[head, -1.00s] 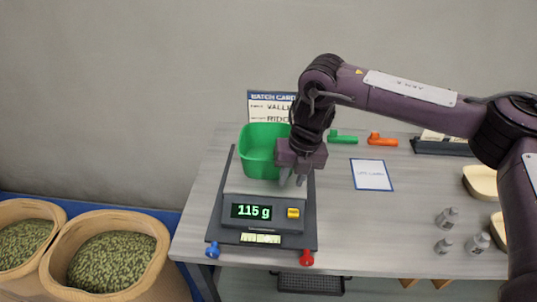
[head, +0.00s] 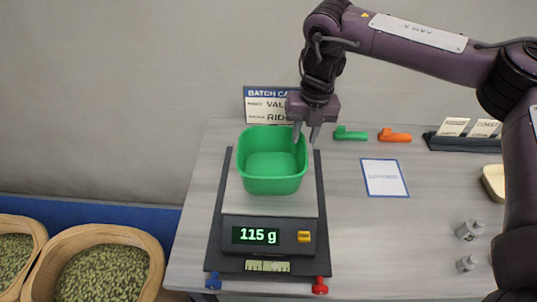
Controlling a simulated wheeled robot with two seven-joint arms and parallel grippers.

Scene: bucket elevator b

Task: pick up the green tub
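The green tub (head: 272,185) sits upright on the pan of a scale (head: 270,237), and looks empty inside. The scale's display reads 115 g. My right gripper (head: 306,137) points down at the tub's back right rim, with its two fingers apart. One finger overlaps the tub's right rim in the picture and the other is just outside it. I cannot tell whether the fingers touch the wall. My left gripper is not in view.
A batch card (head: 265,105) stands behind the tub. A green scoop (head: 350,134), an orange scoop (head: 395,135) and a blue-edged card (head: 385,178) lie to the right. Small metal weights (head: 469,230) stand at the right. Sacks of green pellets (head: 105,272) stand at the left.

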